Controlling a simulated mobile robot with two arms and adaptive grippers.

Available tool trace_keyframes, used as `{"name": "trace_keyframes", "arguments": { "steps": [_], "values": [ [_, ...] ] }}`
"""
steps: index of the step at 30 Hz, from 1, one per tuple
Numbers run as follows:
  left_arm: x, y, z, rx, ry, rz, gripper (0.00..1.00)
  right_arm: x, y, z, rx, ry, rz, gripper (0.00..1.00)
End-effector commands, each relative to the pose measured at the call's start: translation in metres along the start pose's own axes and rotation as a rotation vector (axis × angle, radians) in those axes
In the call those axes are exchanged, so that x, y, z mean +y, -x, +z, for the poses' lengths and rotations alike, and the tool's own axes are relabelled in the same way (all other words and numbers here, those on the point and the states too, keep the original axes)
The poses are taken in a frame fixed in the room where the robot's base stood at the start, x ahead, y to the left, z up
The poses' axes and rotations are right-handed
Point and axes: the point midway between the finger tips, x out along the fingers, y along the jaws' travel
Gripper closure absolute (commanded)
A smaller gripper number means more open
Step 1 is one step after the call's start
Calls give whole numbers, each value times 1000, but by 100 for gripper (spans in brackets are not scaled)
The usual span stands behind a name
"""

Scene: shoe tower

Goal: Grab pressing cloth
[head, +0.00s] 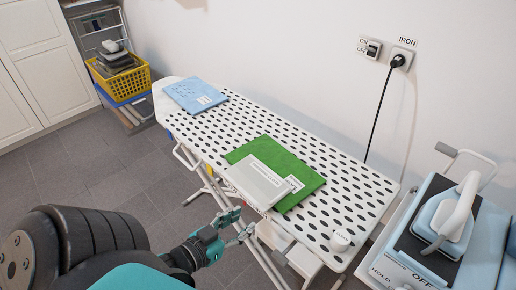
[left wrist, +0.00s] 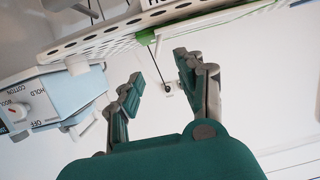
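A folded pale grey-white cloth (head: 258,180) lies on a green cloth (head: 310,182) on the ironing board, its near corner at the board's front edge. A small white label sits at its right; I cannot read it, so I cannot tell for sure which piece is the pressing cloth. A light blue folded piece (head: 195,95) with a label lies at the board's far left end. My left gripper (head: 236,226) is open and empty, just in front of the board's near edge, close to the grey-white cloth. Its spread fingers show in the left wrist view (left wrist: 158,68). My right gripper is not in view.
The dotted ironing board (head: 355,190) has free room between the cloths. An iron (head: 452,215) rests on a station at right. A yellow basket (head: 124,82) stands far left. A cord hangs from the wall socket.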

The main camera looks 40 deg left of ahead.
Motion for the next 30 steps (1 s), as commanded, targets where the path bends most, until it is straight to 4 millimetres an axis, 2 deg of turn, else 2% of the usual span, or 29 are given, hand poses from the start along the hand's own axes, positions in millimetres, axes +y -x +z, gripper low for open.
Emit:
{"name": "trace_keyframes", "arguments": {
  "steps": [1,4,7,21,30],
  "values": [
    [2,5,4,30,-4,15,62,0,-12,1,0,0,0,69],
    [4,12,-4,77,-10,36,62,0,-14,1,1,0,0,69],
    [5,6,-10,94,-12,42,62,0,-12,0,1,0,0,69],
    [9,-89,-19,93,-12,41,62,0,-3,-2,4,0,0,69],
    [10,-114,-20,90,-10,40,62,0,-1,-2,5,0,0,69]
  ]
}}
